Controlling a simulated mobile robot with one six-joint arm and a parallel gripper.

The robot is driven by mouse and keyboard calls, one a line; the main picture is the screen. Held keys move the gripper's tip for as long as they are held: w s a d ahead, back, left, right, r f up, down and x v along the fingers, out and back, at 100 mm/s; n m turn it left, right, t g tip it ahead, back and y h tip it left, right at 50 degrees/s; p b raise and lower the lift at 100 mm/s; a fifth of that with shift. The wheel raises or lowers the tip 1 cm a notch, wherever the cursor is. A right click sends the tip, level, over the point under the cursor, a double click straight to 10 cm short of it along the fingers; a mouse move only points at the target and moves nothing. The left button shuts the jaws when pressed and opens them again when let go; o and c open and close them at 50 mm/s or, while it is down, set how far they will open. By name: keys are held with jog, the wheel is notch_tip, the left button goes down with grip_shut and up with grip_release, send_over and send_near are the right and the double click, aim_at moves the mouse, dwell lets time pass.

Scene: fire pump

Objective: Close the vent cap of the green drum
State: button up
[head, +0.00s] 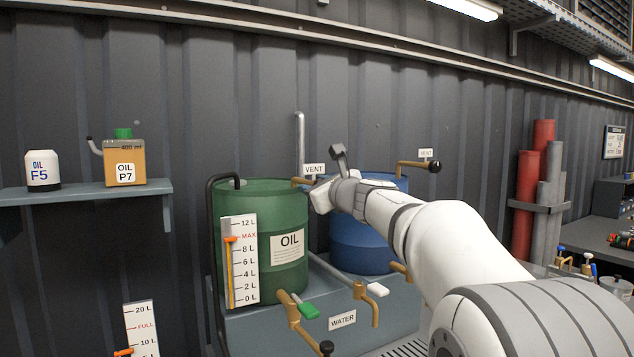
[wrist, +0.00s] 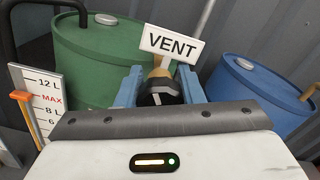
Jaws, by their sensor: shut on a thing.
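The green drum (head: 240,200) labelled OIL stands on a grey base left of my arm in the head view. It also shows at the upper left of the wrist view (wrist: 95,60). A brass vent pipe (head: 302,183) comes out at its upper right, beneath a white VENT sign (head: 314,170). In the wrist view my gripper (wrist: 160,82) has its blue fingers on both sides of the dark vent cap (wrist: 160,93), shut on it. Brass (wrist: 160,68) shows just beyond the cap. In the head view my wrist hides the cap.
A blue drum (head: 355,240) with its own brass vent pipe (head: 412,164) stands behind my arm. A level gauge (head: 239,265) is on the green drum's front. Brass taps (head: 291,310) are below. A shelf (head: 85,196) holds oil containers at left.

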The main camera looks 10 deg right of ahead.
jog(key=m+p, duration=0.2)
jog(key=m, duration=0.4)
jog(key=shift+f, duration=0.1)
dwell(0.5)
jog(key=o, duration=1)
jog(key=shift+s, duration=0.1)
jog(key=v, duration=0.7)
jog(key=shift+s+d+b, duration=0.15)
jog(key=shift+s+b, duration=0.1)
jog(key=shift+b, duration=0.1)
